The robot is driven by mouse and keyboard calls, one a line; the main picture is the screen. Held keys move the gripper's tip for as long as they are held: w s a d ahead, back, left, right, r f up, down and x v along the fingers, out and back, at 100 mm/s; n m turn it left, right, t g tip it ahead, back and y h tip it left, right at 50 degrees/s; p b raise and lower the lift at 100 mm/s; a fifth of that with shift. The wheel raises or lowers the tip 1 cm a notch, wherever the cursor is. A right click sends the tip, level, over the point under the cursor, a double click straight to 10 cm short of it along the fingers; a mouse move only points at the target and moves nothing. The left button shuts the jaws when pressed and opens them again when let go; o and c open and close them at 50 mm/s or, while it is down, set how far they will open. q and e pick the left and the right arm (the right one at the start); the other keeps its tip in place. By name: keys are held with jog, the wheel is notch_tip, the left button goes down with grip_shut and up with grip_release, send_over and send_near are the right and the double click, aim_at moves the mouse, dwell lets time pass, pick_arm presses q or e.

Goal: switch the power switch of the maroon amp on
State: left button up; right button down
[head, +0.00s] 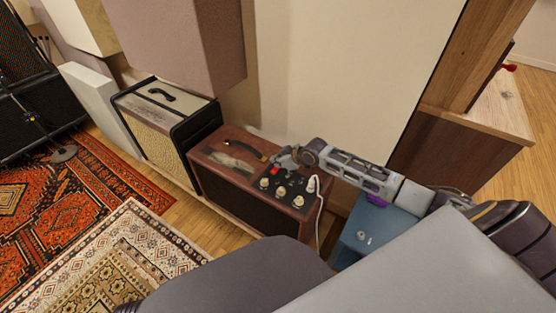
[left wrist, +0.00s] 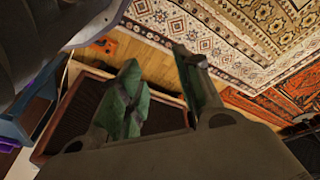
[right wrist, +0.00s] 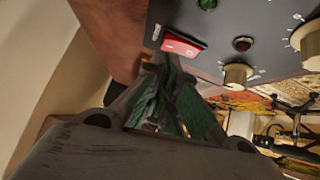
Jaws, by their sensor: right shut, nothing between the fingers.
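The maroon amp (head: 225,192) stands on the floor against the wall, with knobs on its dark top panel. Its red power switch (head: 275,170) is on that panel and shows close up in the right wrist view (right wrist: 184,46). I cannot tell the switch's position. My right gripper (head: 281,162) is shut and empty, its fingertips (right wrist: 168,62) right at the edge of the red switch. Whether they touch cannot be told. My left gripper (left wrist: 157,75) has its fingers apart with nothing between them, near the amp's dark front grille (left wrist: 90,110). The head view does not show it.
A cream and black amp (head: 165,120) stands to the left of the maroon one. A blue box (head: 365,232) stands to its right. A white cable (head: 319,210) hangs by the amp's side. Padded panels (head: 180,40) hang above, and patterned rugs (head: 120,260) cover the floor in front.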

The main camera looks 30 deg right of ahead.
jog(key=shift+f, duration=0.35)
pick_arm(q)
jog(key=shift+w+r, duration=0.1)
jog(key=shift+r, duration=0.25)
jog(key=shift+s, duration=0.2)
jog(key=shift+f, duration=0.1)
pick_arm(e)
jog(key=shift+w+d+f, duration=0.1)
jog(key=shift+d+f, duration=0.05)
jog(key=shift+f, duration=0.1)
pick_arm(q)
jog(key=shift+w+r+p, duration=0.1)
jog(key=shift+r+p, duration=0.45)
jog(key=shift+p, duration=0.55)
pick_arm(e)
jog(key=shift+s+a+r, duration=0.2)
jog(key=shift+s+a, duration=0.15)
jog(key=shift+a, duration=0.2)
pick_arm(q)
jog(key=shift+r, duration=0.1)
pick_arm(e)
jog(key=shift+a, duration=0.1)
